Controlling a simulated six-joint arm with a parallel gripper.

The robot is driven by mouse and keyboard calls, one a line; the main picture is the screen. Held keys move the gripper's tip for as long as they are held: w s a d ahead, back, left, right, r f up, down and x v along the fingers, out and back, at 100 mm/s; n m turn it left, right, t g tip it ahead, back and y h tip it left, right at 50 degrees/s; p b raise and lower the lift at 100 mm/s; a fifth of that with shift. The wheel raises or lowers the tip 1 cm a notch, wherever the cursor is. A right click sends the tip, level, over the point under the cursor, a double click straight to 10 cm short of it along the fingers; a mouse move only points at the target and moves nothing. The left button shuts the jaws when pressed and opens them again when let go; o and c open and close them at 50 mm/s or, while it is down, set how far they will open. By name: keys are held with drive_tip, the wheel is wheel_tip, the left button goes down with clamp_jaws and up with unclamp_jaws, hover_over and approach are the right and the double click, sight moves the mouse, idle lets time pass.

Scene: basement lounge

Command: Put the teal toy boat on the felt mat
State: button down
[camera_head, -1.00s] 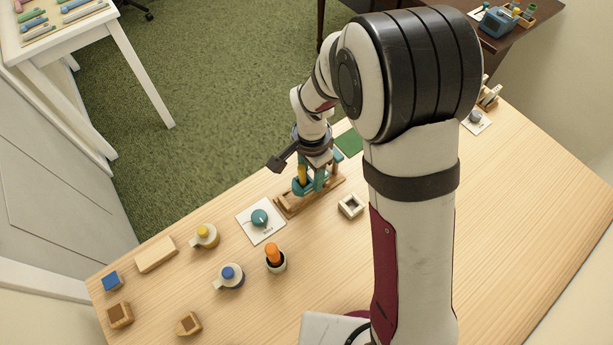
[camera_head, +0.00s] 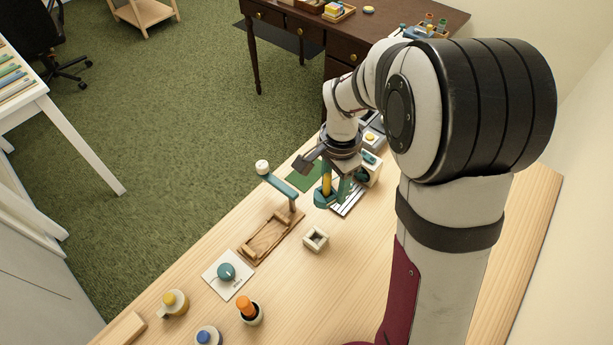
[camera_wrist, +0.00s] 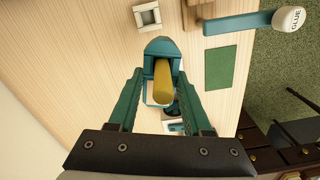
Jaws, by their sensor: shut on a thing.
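My gripper (camera_head: 337,188) is shut on the teal toy boat (camera_head: 320,198), which has a yellow funnel. In the wrist view the boat's teal bow (camera_wrist: 160,46) points away between the two teal fingers (camera_wrist: 159,92). The boat looks held above the table, though its exact height is hard to tell. The felt mat (camera_head: 305,177) is a flat green rectangle to the left of the boat near the table's far edge. In the wrist view the mat (camera_wrist: 221,68) lies to the right of the boat and looks bare.
A wooden tray (camera_head: 247,255) with a post and a teal bar (camera_head: 280,185) ending in a white glue cap stands close to the mat. A small white square frame (camera_head: 315,239) is nearby. A white-and-teal device (camera_head: 372,170) stands right of my gripper.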

drive_tip(key=w+d+m, duration=0.5)
drive_tip(key=d+m, duration=0.1)
drive_tip(key=d, duration=0.1)
hover_over(310, 186)
drive_tip(key=f, duration=0.7)
drive_tip(key=shift+d, duration=0.25)
drive_tip(key=shift+a+f, duration=0.15)
drive_tip(key=shift+f, duration=0.95)
drive_tip(key=shift+a+f, duration=0.1)
drive_tip(key=shift+f, duration=0.95)
drive_tip(key=shift+c, duration=1.7)
unclamp_jaws()
drive_tip(key=shift+f, duration=0.1)
